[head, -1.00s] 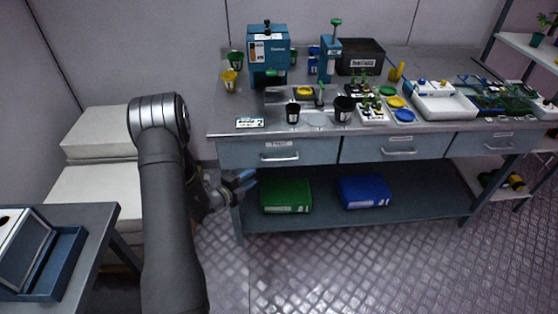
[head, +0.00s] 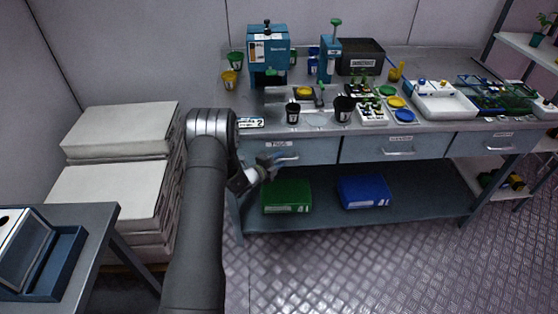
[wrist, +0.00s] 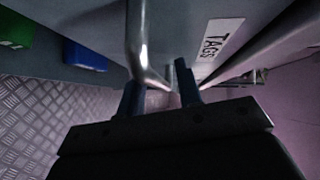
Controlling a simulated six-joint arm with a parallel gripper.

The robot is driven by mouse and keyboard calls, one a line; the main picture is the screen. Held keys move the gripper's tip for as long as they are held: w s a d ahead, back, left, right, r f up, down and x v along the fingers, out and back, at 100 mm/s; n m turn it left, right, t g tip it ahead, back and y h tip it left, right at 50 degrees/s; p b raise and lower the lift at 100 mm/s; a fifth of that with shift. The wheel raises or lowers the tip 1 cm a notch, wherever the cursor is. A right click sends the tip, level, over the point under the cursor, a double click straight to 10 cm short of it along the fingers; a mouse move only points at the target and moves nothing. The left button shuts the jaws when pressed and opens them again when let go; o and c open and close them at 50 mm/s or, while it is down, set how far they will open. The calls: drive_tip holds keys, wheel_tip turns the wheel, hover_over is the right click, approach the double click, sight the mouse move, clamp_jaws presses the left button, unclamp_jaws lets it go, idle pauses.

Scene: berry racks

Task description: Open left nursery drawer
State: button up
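The left drawer (head: 318,152) is a grey-blue front under the bench top, with a metal bar handle (head: 289,157). It looks shut. Its white label reads TAGS in the wrist view (wrist: 221,47). My gripper (head: 272,163) is at the left part of this handle and hides some of it. In the wrist view my gripper (wrist: 160,85) has two dark blue fingers standing apart. The curved end of the handle (wrist: 140,45) shows in the gap between them. I cannot tell whether the fingers touch it.
A middle drawer (head: 375,147) and a right drawer (head: 470,144) sit alongside. A green box (head: 287,197) and a blue box (head: 364,191) lie on the lower shelf. Pots and a blue press (head: 270,50) stand on the bench. The floor in front is clear.

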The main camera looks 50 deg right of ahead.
clamp_jaws()
drive_tip(key=shift+a, duration=0.1)
drive_tip(key=s+a, duration=2.2)
drive_tip(key=shift+s, duration=0.15)
drive_tip(key=shift+a, duration=0.1)
unclamp_jaws()
drive_tip(key=shift+a, duration=0.1)
